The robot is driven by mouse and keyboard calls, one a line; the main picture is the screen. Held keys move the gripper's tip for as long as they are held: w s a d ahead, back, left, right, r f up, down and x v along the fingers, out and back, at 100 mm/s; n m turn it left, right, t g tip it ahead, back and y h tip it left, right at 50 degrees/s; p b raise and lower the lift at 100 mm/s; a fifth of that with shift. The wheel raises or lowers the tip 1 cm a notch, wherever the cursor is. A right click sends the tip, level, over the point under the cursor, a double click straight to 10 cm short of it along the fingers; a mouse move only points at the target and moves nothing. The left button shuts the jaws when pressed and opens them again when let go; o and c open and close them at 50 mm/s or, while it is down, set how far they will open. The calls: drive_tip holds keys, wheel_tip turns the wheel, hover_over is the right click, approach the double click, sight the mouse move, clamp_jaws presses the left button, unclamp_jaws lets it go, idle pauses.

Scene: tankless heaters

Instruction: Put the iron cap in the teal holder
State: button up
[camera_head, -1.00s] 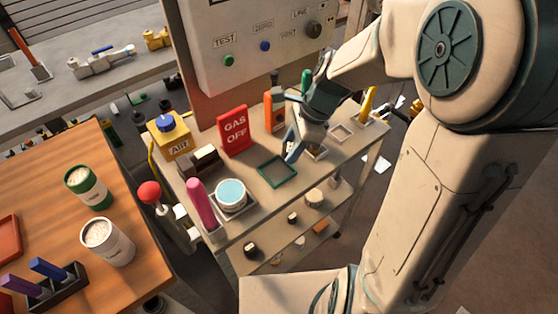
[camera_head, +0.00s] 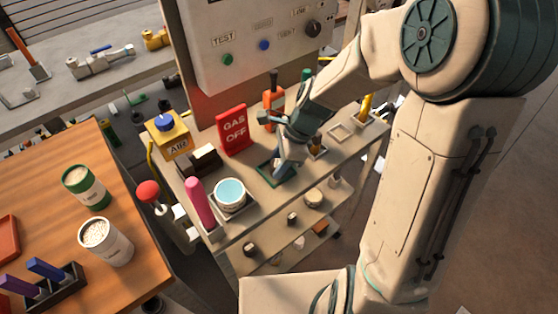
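The teal holder (camera_head: 264,170) is a shallow square frame on the top shelf of the cart, right of the blue-topped round tin. My gripper (camera_head: 283,172) points down at the holder, with its fingers over or inside the holder's right part. The fingers are small and dark here, and I cannot tell whether they are apart or closed. I cannot make out the iron cap; it may be hidden by the gripper. The gripper and wrist cover part of the holder.
A red GAS OFF sign (camera_head: 232,130) and an orange bottle (camera_head: 273,108) stand behind the holder. A pink cylinder (camera_head: 200,203) and the blue-topped tin (camera_head: 230,194) stand to its left. An empty pale tray (camera_head: 342,131) lies to the right. A wooden table (camera_head: 140,235) is at left.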

drive_tip(key=shift+o, duration=0.8)
drive_tip(key=shift+r, duration=0.1)
drive_tip(key=shift+r, duration=0.25)
drive_tip(key=p+v, duration=0.1)
drive_tip(key=v, duration=1)
drive_tip(key=s+d+r+n+t+h, duration=0.2)
drive_tip(key=s+d+n, duration=0.5)
drive_tip(key=s+n, duration=0.5)
drive_tip(key=shift+s+r+n+t+h, duration=0.25)
drive_tip(key=shift+n+t+h, duration=0.35)
drive_tip(key=shift+n+h, duration=1.3)
drive_tip(key=shift+d+n+y, duration=0.1)
drive_tip(key=shift+n+y, duration=0.5)
